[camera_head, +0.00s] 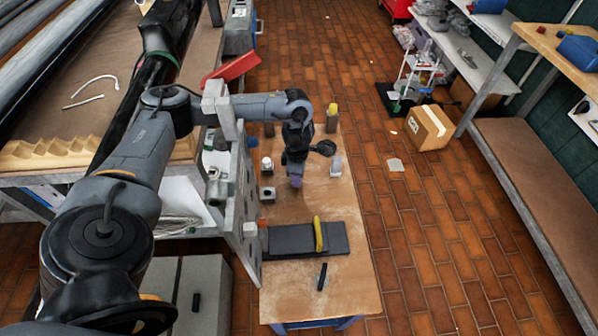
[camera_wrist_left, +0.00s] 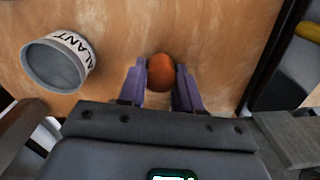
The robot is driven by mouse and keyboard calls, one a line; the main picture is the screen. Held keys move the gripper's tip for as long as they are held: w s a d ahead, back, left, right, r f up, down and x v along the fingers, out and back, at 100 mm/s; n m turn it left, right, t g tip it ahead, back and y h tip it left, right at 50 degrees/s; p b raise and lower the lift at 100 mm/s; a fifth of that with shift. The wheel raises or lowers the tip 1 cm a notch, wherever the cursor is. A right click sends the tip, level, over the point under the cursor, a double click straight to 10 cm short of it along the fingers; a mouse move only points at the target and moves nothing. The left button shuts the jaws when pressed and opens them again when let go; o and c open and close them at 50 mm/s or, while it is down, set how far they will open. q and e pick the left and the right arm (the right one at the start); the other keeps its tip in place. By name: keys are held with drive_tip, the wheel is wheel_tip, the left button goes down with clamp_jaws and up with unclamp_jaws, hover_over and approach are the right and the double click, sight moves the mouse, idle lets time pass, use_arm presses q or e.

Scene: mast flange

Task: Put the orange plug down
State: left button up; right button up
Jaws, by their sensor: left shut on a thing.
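The orange plug (camera_wrist_left: 161,72) shows in the left wrist view as a rounded orange top between the two purple fingers of my left gripper (camera_wrist_left: 160,85). The fingers are shut on it. In the head view my left gripper (camera_head: 296,183) points down over the middle of the wooden bench (camera_head: 340,277), and the plug cannot be made out there. Whether the plug touches the bench or hangs just above it, I cannot tell. My right gripper is in neither view.
A grey can with a white lettered label (camera_wrist_left: 57,62) stands left of the plug in the wrist view. A dark mat (camera_head: 290,240) with a yellow item (camera_head: 319,233) and a black marker-like piece (camera_head: 322,277) lie nearer. A grey upright flange plate (camera_head: 245,215) borders the bench's left side.

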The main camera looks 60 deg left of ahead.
use_arm(q)
drive_tip(key=shift+f, duration=0.3)
drive_tip(key=o, duration=1)
drive_tip(key=shift+r, duration=0.1)
drive_tip(key=shift+r+p, duration=0.75)
drive_tip(key=shift+r, duration=1.35)
